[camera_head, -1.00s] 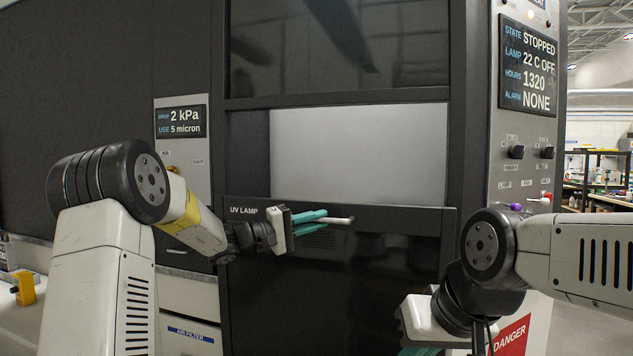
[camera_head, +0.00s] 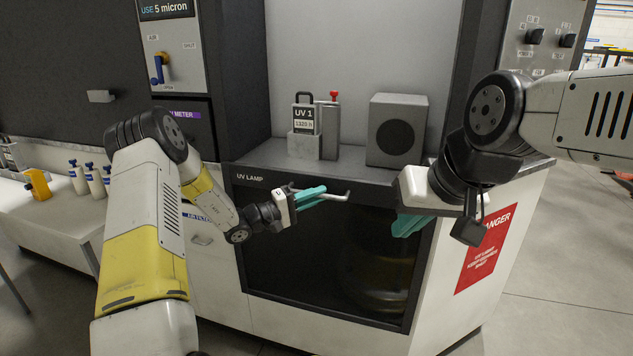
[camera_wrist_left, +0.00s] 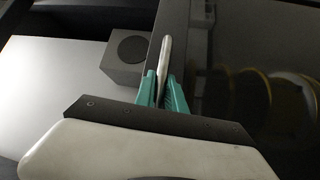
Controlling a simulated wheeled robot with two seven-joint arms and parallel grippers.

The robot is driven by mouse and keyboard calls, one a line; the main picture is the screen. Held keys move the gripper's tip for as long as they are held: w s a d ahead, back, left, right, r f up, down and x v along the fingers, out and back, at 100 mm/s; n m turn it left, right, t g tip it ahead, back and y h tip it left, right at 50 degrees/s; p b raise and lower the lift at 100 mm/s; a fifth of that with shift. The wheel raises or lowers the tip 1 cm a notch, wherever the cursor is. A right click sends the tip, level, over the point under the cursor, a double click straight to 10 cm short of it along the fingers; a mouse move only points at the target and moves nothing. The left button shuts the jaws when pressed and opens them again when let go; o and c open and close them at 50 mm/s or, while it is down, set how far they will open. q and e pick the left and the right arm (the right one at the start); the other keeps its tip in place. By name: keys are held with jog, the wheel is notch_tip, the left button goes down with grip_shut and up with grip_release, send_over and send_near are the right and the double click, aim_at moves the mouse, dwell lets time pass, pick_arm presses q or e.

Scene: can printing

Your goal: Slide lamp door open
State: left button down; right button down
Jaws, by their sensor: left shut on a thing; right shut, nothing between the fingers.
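The UV lamp door (camera_head: 310,250) is a dark glossy panel with a black top rail labelled "UV LAMP". It stands low in the cabinet, and the lamp chamber above it shows open in the head view. The door's pale bar handle (camera_head: 338,196) sticks out from the rail; it also shows in the left wrist view (camera_wrist_left: 165,55). My left gripper (camera_head: 318,197) is shut on the handle with its teal fingers, seen from behind in the left wrist view (camera_wrist_left: 161,92). My right gripper (camera_head: 405,228) is shut and empty, in front of the door's right edge.
Inside the chamber stand a lamp unit marked "UV 1" (camera_head: 304,128) and a grey box with a dark round face (camera_head: 398,130). A red danger sign (camera_head: 486,248) is on the cabinet's right side. Bottles (camera_head: 78,177) stand on the left bench.

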pick_arm(q)
jog(key=shift+f, duration=0.3)
jog(key=c, duration=1.4)
grip_release()
jog(key=shift+a, duration=0.15)
jog(key=v, duration=0.7)
jog(key=shift+s+a, duration=0.2)
jog(key=shift+a, duration=0.05)
